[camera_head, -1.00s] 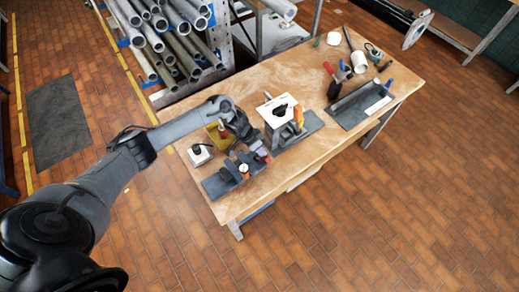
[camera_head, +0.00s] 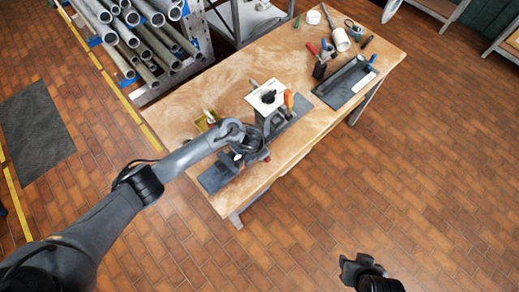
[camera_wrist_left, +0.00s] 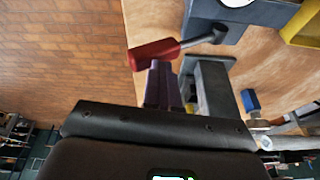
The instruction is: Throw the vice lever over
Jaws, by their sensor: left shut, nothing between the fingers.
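In the head view a small red tip shows beside the left gripper. My left gripper's purple fingers (camera_wrist_left: 163,84) are together and empty, close below the red handle; I cannot tell whether they touch it. In the head view my left gripper (camera_head: 256,157) is over the grey base plate (camera_head: 213,180) and hides much of the vice. My right gripper (camera_head: 360,268) hangs over the floor, away from the bench.
A white-topped block (camera_head: 262,102) with an orange-handled tool (camera_head: 289,99) stands just behind the vice. A yellow tray (camera_head: 203,124) is to its left. A dark tray (camera_head: 345,84) and several hand tools lie at the bench's far end. A pipe rack (camera_head: 140,40) stands behind.

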